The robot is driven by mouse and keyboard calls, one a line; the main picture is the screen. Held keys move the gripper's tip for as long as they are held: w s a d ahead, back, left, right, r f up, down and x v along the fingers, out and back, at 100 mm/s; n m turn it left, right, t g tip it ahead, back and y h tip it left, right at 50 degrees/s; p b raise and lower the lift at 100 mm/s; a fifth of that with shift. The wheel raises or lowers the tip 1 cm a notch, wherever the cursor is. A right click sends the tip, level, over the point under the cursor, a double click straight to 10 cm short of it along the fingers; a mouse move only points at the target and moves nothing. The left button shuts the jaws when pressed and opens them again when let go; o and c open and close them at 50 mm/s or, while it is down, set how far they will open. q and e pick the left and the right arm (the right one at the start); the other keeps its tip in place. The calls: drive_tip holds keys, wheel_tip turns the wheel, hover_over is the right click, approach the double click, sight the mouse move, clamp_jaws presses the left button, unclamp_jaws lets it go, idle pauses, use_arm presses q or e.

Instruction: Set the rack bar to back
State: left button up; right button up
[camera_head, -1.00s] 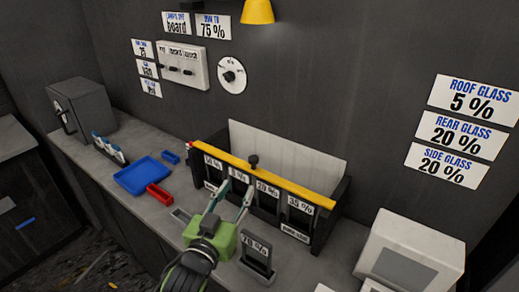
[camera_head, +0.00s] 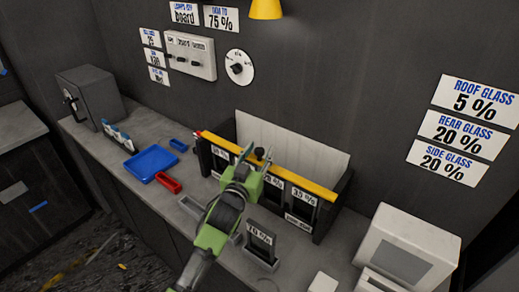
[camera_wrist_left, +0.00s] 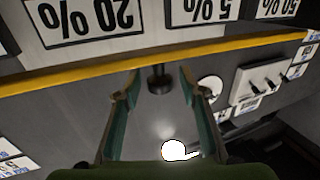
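The rack bar (camera_head: 302,181) is a long yellow bar with a red left end, lying across the top of the dark rack (camera_head: 336,212). It also shows in the left wrist view (camera_wrist_left: 60,78), crossing the upper part. A black knob (camera_head: 259,153) stands on the bar near its middle. My left gripper (camera_head: 255,159) is at the bar, its green fingers on either side of the knob. In the left wrist view the fingers (camera_wrist_left: 159,88) are apart with the knob (camera_wrist_left: 158,80) between their tips; I cannot tell whether they touch it. My right gripper is out of view.
The rack holds several film cards with percent labels; a 70 % card (camera_head: 260,243) stands in front. A white machine (camera_head: 405,245) stands at the right. The dark wall is close behind.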

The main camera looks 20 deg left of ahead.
use_arm(q)
drive_tip(key=shift+w, duration=0.15)
drive_tip(key=shift+c, duration=0.5)
clamp_jaws()
drive_tip(key=w+d+b, duration=0.3)
drive_tip(key=w+b, duration=0.1)
drive_tip(key=w, duration=0.4)
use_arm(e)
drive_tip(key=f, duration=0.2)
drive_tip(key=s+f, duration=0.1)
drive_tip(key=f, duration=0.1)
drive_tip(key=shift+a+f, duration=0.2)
use_arm(q)
drive_tip(key=shift+r, duration=0.15)
